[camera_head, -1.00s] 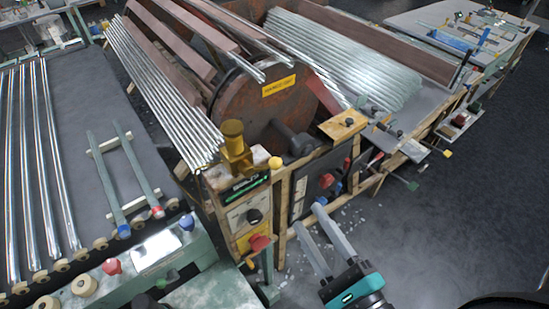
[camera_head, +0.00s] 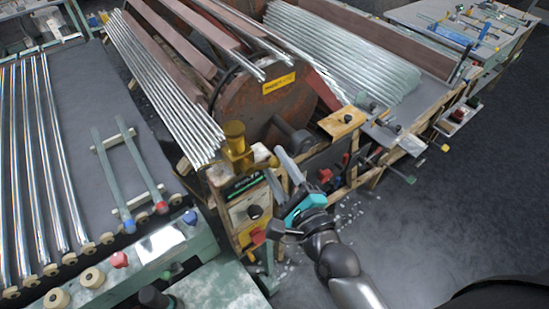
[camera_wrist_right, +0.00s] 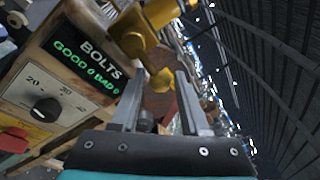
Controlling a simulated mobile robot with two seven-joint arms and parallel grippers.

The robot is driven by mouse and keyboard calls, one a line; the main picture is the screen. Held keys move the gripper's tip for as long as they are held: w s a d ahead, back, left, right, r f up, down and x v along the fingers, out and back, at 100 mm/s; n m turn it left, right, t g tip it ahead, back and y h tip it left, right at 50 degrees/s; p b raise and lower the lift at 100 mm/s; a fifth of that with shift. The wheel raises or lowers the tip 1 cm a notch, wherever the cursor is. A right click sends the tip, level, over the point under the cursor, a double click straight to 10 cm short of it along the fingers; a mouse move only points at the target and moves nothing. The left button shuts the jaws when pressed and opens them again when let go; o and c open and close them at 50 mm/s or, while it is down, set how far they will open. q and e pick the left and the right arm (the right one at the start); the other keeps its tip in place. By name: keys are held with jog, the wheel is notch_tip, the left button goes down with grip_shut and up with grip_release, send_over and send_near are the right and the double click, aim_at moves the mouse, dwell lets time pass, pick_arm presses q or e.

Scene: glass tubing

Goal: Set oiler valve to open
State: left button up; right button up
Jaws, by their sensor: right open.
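The brass-yellow oiler valve (camera_head: 236,148) stands on top of the wooden control box at the drum's front. It also shows at the top of the right wrist view (camera_wrist_right: 140,32), with a rounded yellow knob (camera_wrist_right: 162,80) on its end. My right gripper (camera_head: 277,163) is beside the valve's right side, fingers pointing up toward it. In the right wrist view the open right gripper (camera_wrist_right: 160,76) has the knob in line between its fingertips. I cannot tell whether the fingers touch it. In the head view the fingers largely cover the knob. My left gripper is not in view.
The control box carries a green-lettered display (camera_wrist_right: 85,55), a black dial (camera_wrist_right: 46,110) and a red button (camera_wrist_right: 12,140). The rusty drum (camera_head: 255,100) and glass tubes (camera_head: 170,95) stand close behind. The floor (camera_head: 420,235) at right is clear.

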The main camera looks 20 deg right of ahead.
jog(key=shift+w+a, duration=0.1)
jog(key=shift+w, duration=0.4)
grip_shut()
